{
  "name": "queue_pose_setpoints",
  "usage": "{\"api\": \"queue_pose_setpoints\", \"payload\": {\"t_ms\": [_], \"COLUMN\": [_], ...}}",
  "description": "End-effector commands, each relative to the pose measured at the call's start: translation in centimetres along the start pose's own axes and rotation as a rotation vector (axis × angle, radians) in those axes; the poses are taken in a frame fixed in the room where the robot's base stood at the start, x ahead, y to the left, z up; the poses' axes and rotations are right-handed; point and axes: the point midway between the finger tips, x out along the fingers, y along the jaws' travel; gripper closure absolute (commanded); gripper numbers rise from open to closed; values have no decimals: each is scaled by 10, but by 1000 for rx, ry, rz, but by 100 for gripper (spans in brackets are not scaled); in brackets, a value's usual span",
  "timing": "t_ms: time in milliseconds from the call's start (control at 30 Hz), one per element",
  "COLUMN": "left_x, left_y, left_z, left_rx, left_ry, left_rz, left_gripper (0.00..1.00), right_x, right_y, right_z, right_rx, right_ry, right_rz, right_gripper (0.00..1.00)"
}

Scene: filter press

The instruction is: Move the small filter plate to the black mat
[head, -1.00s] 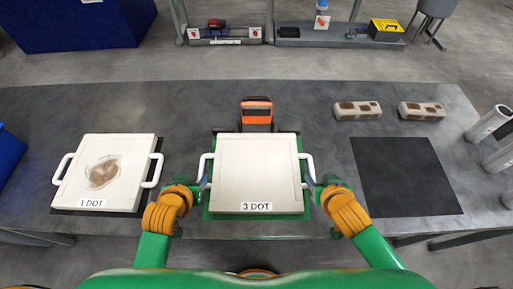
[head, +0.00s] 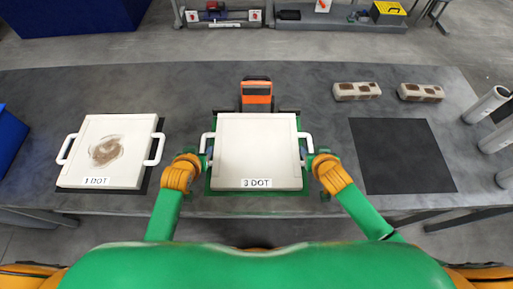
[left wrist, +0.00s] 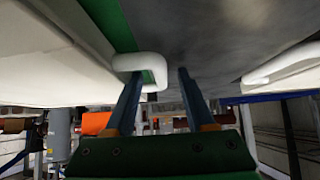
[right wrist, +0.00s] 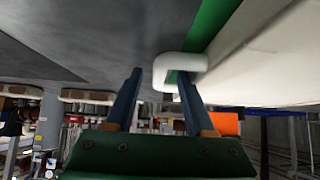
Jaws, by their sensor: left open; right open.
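A white filter plate labelled 3 DOT (head: 256,150) lies on a green mat (head: 250,194) in the middle of the table. Another white plate labelled 1 DOT (head: 105,165), with a brown stain, lies on a dark mat at left. Their sizes look similar. An empty black mat (head: 403,157) lies at right. My left gripper (left wrist: 158,75) is open at the 3 DOT plate's left handle (left wrist: 140,63). My right gripper (right wrist: 160,74) is open at its right handle (right wrist: 180,66). Each handle shows partly between the fingers; I cannot tell whether it is fully between them.
An orange and black device (head: 256,95) stands just behind the 3 DOT plate. Two pale blocks with brown patches (head: 357,91) lie behind the black mat. Grey cylinders (head: 486,104) stand at the right edge. A blue container (head: 8,140) is at the far left. The black mat is clear.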

Motion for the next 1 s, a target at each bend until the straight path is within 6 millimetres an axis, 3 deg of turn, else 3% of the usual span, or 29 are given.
{"api": "queue_pose_setpoints", "payload": {"t_ms": [200, 400, 1000], "left_x": [0, 0, 0], "left_y": [0, 0, 0], "left_z": [0, 0, 0], "left_rx": [0, 0, -1], "left_ry": [0, 0, -1], "left_rz": [0, 0, 0], "left_gripper": [46, 100, 100], "right_x": [0, 0, 0], "right_y": [0, 0, 0], "right_z": [0, 0, 0], "right_rx": [0, 0, 1], "right_ry": [0, 0, 0], "right_rz": [0, 0, 0], "right_gripper": [46, 100, 100]}}
